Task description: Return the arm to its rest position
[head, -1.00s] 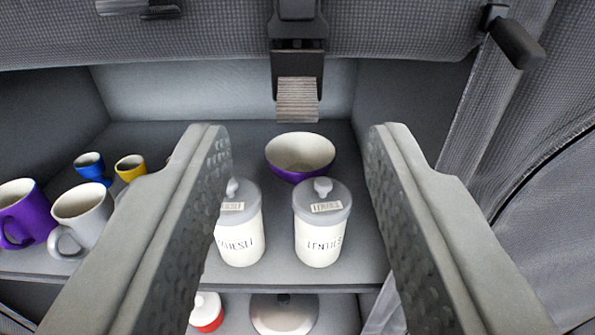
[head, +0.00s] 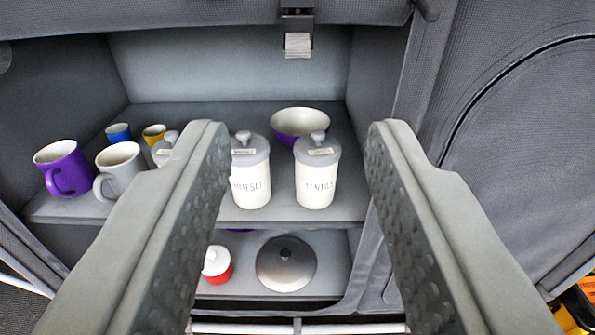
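My gripper (head: 297,128) is open and empty, with its two grey fingers reaching in from the left and right of the picture. It is in front of a grey fabric shelf unit and touches nothing that I can see. Between the fingers, on the upper shelf (head: 290,220), stand a white muesli jar (head: 250,185) and a white lentils jar (head: 317,183), both with grey lids. The left finger partly hides another grey-lidded jar (head: 165,148).
A purple mug (head: 63,168), a grey mug (head: 120,168), a blue cup (head: 118,132) and a yellow cup (head: 154,133) stand at the left. A purple bowl (head: 299,122) is behind the jars. Below are a red-and-white container (head: 217,265) and a round grey lid (head: 286,263).

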